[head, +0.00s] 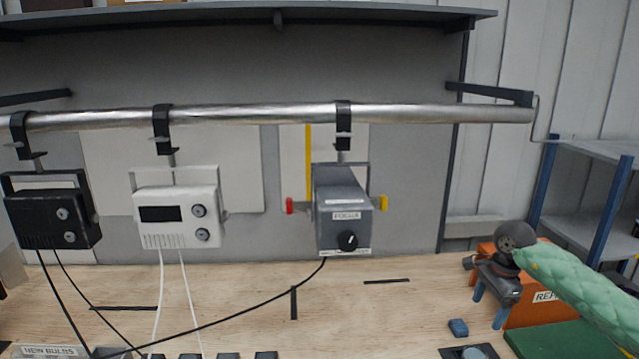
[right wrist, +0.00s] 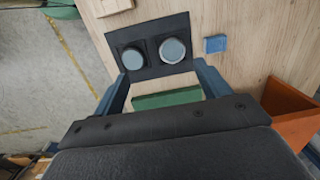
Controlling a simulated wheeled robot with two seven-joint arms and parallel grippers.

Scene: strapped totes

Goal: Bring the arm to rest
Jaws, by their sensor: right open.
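My right arm, in a green padded sleeve, comes in from the right in the head view. Its right gripper (head: 489,308) points down above the right part of the wooden bench (head: 400,285), in front of an orange bin (head: 545,315). In the right wrist view the two blue fingers of the gripper (right wrist: 162,72) stand apart with nothing held between them. Beyond the fingers lies a black plate (right wrist: 150,28) with two round grey discs. My left gripper is not in view.
A steel rail (head: 250,115) carries a black lamp unit (head: 50,215), a white unit (head: 178,215) and a grey unit (head: 342,215) with a knob. A small blue block (head: 458,328) and a green mat (head: 545,340) lie near the gripper. Cables cross the bench at left.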

